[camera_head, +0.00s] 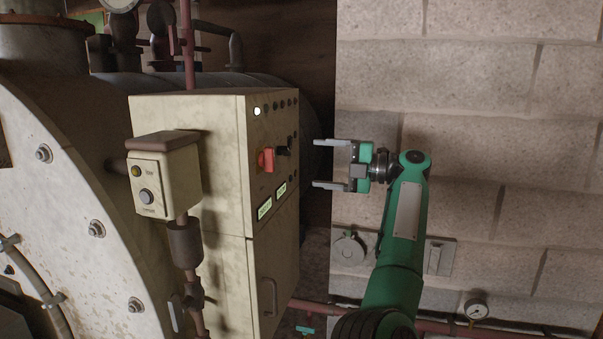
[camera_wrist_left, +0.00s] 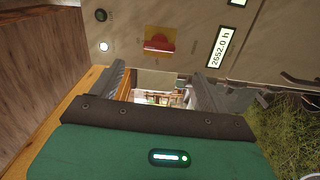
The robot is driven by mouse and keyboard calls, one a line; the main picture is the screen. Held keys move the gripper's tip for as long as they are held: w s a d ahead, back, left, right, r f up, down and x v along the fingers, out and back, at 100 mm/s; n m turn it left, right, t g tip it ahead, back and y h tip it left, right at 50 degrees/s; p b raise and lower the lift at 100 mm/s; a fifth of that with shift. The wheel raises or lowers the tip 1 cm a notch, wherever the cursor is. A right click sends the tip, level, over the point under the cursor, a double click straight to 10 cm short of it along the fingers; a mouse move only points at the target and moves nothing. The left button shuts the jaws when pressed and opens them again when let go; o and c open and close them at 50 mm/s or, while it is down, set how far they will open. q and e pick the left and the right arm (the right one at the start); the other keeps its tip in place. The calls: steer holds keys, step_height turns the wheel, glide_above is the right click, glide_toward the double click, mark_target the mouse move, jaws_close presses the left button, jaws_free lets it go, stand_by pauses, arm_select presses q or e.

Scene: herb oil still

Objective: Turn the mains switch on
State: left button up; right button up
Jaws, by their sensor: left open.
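The mains switch, a red handle (camera_head: 266,160), is on the side face of the cream control cabinet (camera_head: 220,165). In the left wrist view the red switch (camera_wrist_left: 160,40) sits on a yellowish plate, its handle looking roughly crosswise in the picture. My left gripper (camera_head: 316,163) is open and empty, to the right of the cabinet, with its fingers pointing left toward the panel. It is apart from the switch. In the left wrist view my open fingers (camera_wrist_left: 160,76) lie below the switch in the picture. My right gripper is not in view.
A black knob (camera_head: 283,151) is close beside the switch. Lit displays (camera_head: 264,208) sit below it and a lit white lamp (camera_head: 257,111) above. A button box (camera_head: 165,180) on a pipe stands in front of the cabinet. A block wall (camera_head: 480,100) rises behind my arm.

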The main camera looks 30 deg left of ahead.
arm_select(q)
steer(key=shift+v, duration=1.1)
